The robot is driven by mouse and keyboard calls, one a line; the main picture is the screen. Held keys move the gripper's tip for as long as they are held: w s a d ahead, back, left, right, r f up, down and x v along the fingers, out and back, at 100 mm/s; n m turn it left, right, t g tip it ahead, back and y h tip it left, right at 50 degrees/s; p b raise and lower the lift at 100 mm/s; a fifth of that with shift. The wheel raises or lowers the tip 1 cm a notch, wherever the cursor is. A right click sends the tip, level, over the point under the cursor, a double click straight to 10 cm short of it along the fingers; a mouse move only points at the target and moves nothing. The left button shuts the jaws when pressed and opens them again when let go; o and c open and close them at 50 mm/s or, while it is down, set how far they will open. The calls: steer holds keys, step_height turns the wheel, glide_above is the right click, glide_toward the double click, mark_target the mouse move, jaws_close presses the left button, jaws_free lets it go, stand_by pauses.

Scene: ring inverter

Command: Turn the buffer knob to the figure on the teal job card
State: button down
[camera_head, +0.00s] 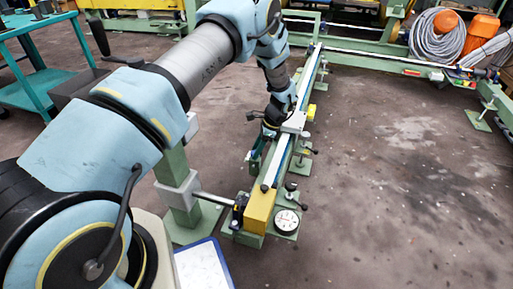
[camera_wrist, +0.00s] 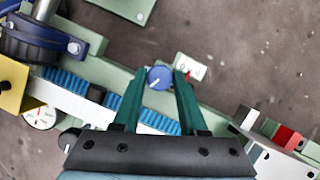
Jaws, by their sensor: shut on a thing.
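The knob (camera_wrist: 159,77) is a round blue cap with a pale pointer line, seen in the wrist view. My gripper (camera_wrist: 160,84) has its two green fingers on either side of the knob and is shut on it. The pointer line slants toward the lower left. A small pale plate (camera_wrist: 189,68) with a reddish mark lies just right of the knob, partly behind the right fingertip; its figures are too small to read. In the head view my gripper (camera_head: 255,158) is at the left side of the green rail, and the knob is hidden. I cannot make out a teal job card.
A long green rail (camera_head: 305,85) runs away from me, with a yellow block (camera_head: 261,212) and a round white dial (camera_head: 286,222) at its near end. A blue-edged white sheet (camera_head: 203,266) lies at the bottom. The floor to the right is mostly clear.

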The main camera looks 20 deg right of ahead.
steer(key=n+g, duration=0.2)
steer(key=n, duration=0.3)
steer(key=shift+w, duration=0.1)
stand_by(0.5)
steer(key=shift+c, duration=2.2)
jaws_free()
steer(key=p+v, duration=0.2)
steer(key=v, duration=0.8)
steer(key=shift+d+r, duration=0.25)
steer(key=shift+r, duration=0.1)
